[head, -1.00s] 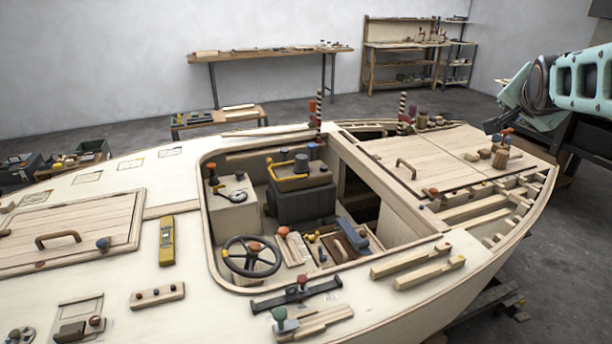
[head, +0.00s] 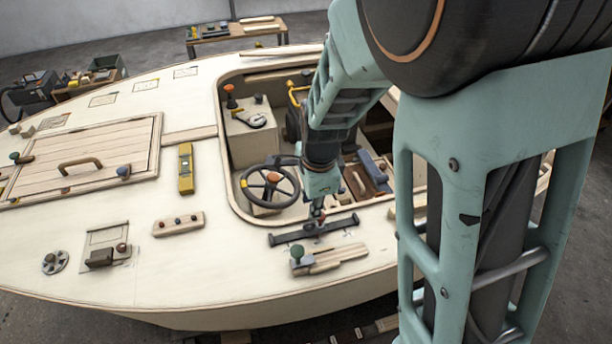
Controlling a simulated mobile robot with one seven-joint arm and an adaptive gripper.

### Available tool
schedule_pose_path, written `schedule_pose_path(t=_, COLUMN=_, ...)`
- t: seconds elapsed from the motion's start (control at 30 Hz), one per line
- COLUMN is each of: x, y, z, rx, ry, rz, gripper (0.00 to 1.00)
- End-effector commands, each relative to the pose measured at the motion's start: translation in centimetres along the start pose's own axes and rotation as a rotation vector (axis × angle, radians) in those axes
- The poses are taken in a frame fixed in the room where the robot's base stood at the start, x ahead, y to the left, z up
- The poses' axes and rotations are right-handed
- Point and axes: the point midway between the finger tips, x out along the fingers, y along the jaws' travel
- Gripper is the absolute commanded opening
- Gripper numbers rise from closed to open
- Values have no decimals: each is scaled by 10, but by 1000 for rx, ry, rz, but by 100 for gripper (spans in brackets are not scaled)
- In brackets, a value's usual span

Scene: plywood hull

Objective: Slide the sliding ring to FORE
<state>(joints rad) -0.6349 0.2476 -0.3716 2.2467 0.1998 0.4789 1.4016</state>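A black rail (head: 342,222) lies on the near deck edge, just below the cockpit opening. A small slider (head: 310,228), which appears to be the sliding ring, sits near its middle, partly hidden by my gripper. My gripper (head: 318,214) points down from the pale green arm, right at or just above the slider. The fingers are too small and dark to tell whether they are apart or touching it. Any FORE lettering by the rail is too small to read.
A steering wheel (head: 270,187) stands left of my gripper. A wooden block with a green knob (head: 298,252) lies just below the rail. A yellow level (head: 186,168) and a button strip (head: 178,224) lie on the deck to the left. My arm hides the right side.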

Motion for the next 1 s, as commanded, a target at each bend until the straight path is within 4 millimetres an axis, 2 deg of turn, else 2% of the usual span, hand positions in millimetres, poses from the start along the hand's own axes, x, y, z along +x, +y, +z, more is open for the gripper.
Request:
schedule_pose_path(t=0.3, x=58, y=0, z=-3, rx=1, ry=3, rz=0, gripper=26)
schedule_pose_path(t=0.5, x=87, y=-1, z=-2, rx=-1, ry=3, rz=-1, gripper=26)
schedule_pose_path(t=0.7, x=99, y=-1, z=-2, rx=-2, ry=3, rz=-3, gripper=26)
schedule_pose_path(t=1.0, x=100, y=-2, z=-2, rx=-2, ry=3, rz=-5, gripper=25)
